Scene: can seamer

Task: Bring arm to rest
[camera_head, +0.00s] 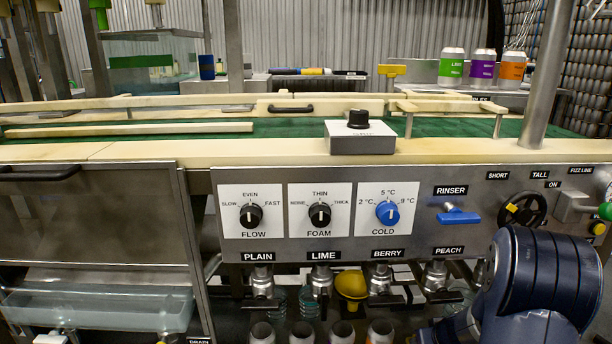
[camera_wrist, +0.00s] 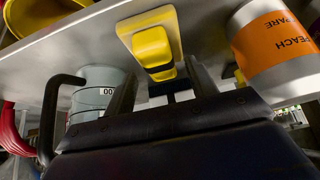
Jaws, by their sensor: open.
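My arm (camera_head: 540,285) shows as dark blue rounded links at the lower right of the head view, in front of the machine panel. My gripper is out of sight there. In the wrist view my gripper (camera_wrist: 161,92) has its two dark fingers apart, with nothing visibly held between them. A yellow block-shaped fitting (camera_wrist: 153,45) on a pale surface shows just beyond and between the fingertips. I cannot tell whether the fingers touch it. An orange-labelled can (camera_wrist: 272,45) reading "PEACH" stands to the right of the fingers.
A grey container (camera_wrist: 92,95) and a black curved bar (camera_wrist: 50,115) are left of the fingers. The panel carries a blue rinser lever (camera_head: 459,216), a black wheel (camera_head: 522,210) and knobs (camera_head: 320,214). A steel post (camera_head: 549,75) rises behind my arm.

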